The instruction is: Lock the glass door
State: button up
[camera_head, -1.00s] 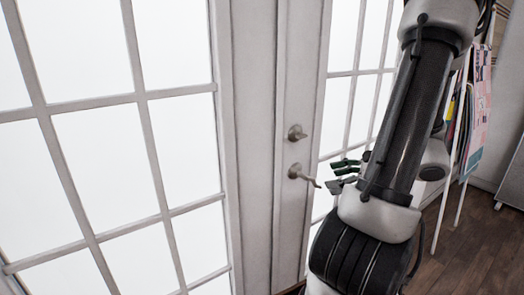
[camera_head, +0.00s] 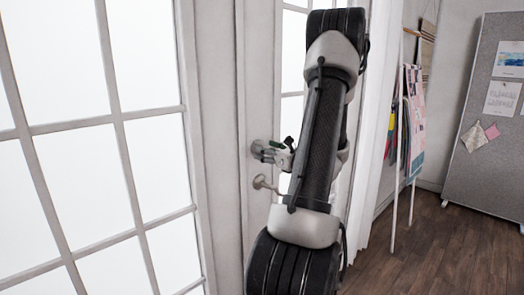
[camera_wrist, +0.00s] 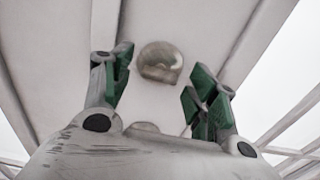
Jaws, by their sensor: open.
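The glass door (camera_head: 249,190) has a white frame with panes, and it looks closed. A round metal lock knob (camera_head: 257,147) sits on its stile, above a lever handle (camera_head: 262,183). My gripper (camera_head: 284,147) is at the height of the lock knob, just to its right. In the wrist view, my gripper (camera_wrist: 160,88) is open, with green-padded fingers on either side of the lock knob (camera_wrist: 160,62). The knob shows between and slightly beyond the fingertips; I cannot tell whether they touch it. The handle is mostly hidden in the wrist view.
A white-framed glass panel (camera_head: 90,140) fills the left side. A white rack with hanging papers and fabric (camera_head: 412,125) and a grey pin board (camera_head: 490,130) stand at the right. Wooden floor (camera_head: 440,250) is clear in front of them.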

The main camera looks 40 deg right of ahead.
jog(key=shift+w, duration=1.2)
jog(key=shift+c, duration=0.4)
jog(key=c, duration=0.9)
jog(key=shift+c, duration=0.2)
